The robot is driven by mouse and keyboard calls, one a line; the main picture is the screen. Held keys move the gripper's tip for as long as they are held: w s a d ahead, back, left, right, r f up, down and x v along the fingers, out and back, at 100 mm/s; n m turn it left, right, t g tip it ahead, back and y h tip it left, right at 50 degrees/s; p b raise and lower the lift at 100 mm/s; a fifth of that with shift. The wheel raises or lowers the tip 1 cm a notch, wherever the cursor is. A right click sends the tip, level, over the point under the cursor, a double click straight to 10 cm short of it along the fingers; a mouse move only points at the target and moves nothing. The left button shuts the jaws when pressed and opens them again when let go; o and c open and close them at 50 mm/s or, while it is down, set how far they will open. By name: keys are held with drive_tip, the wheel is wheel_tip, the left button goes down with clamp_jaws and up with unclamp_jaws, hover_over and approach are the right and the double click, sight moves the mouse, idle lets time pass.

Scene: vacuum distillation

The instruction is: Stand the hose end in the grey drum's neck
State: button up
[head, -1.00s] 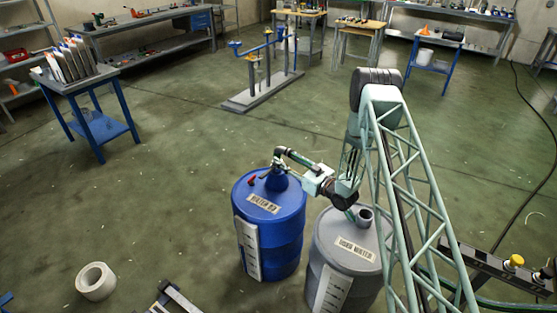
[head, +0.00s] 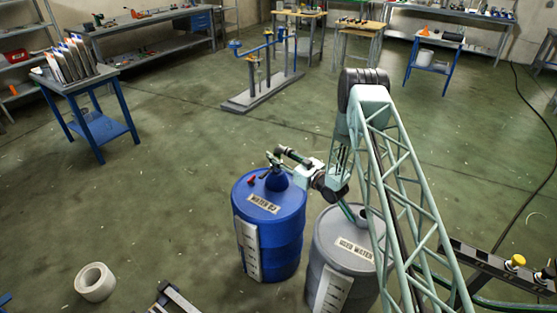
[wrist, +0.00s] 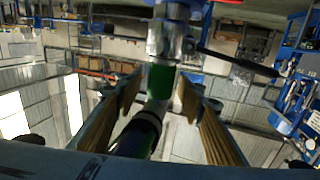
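The grey drum (head: 338,262), labelled as used water, stands right of the blue drum in the head view. Its neck (head: 364,214) rises from the lid, partly behind my arm. A thin green length (head: 347,211), seemingly the hose, slants from my wrist toward the neck's left side; whether its tip is inside is unclear. In the wrist view, my gripper (wrist: 160,83) has its fingers apart on either side of a green tube with a black band (wrist: 158,82). I cannot tell whether the pads press on it. My arm hides much of this area.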

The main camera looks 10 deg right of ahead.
sight(277, 147)
idle(0.3)
drive_tip(key=c, duration=1.2)
drive_tip(key=shift+o, duration=0.2)
drive_tip(key=shift+r, duration=0.15)
drive_tip(key=shift+r+p, duration=0.35)
drive_tip(key=shift+r, duration=1.4)
drive_tip(key=s+r+p, duration=0.1)
drive_tip(key=s, duration=1.5)
drive_tip(key=shift+d+r, duration=0.15)
drive_tip(key=shift+d, duration=0.2)
